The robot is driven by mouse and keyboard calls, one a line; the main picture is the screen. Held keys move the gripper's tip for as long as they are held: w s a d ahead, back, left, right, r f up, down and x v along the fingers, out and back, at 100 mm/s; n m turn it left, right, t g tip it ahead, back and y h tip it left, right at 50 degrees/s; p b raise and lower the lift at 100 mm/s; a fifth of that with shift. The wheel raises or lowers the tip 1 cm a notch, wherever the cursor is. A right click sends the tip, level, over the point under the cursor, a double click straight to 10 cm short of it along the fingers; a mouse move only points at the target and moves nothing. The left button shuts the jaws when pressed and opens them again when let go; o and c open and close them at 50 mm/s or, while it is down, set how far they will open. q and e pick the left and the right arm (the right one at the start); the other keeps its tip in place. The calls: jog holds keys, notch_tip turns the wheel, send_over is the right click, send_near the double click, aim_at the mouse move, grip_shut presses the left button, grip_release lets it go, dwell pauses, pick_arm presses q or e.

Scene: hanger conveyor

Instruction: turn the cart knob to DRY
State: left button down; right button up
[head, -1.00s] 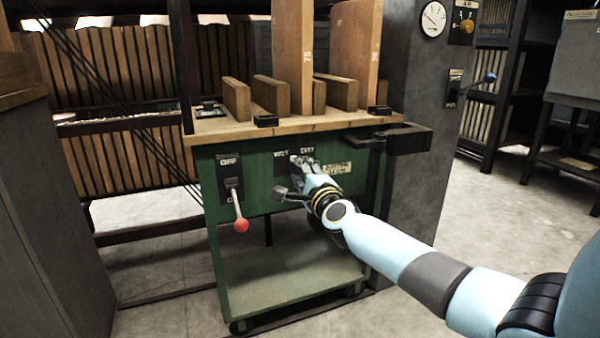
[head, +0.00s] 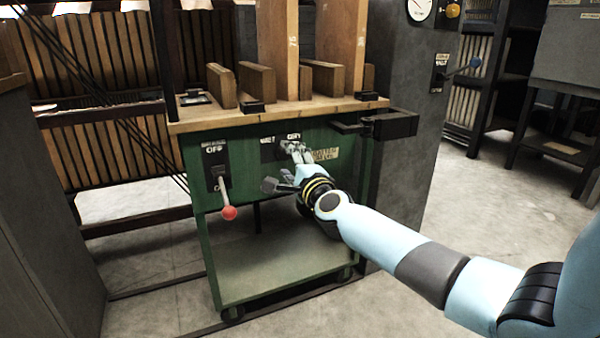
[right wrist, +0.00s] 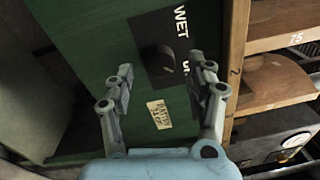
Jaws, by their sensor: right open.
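The green cart (head: 240,265) stands ahead of me with a wooden top. Its dark knob plate (head: 267,150) is on the front panel, partly behind my right gripper (head: 290,148). In the right wrist view the black round knob (right wrist: 158,61) sits on the plate, with WET readable and the second label mostly covered by a finger. My right gripper (right wrist: 161,64) is open, one finger on each side of the knob in the picture. I see no clear contact with it. My left gripper is not in view.
A lever with a red ball (head: 229,212) hangs on the panel left of the knob plate. Wooden boards (head: 297,50) stand on the cart top. A black bracket (head: 393,125) juts from its right corner. A grey pillar (head: 408,160) stands behind; open floor lies right.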

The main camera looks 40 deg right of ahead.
jog(key=v, duration=1)
jog(key=shift+s+f, duration=0.1)
jog(key=shift+s, duration=0.05)
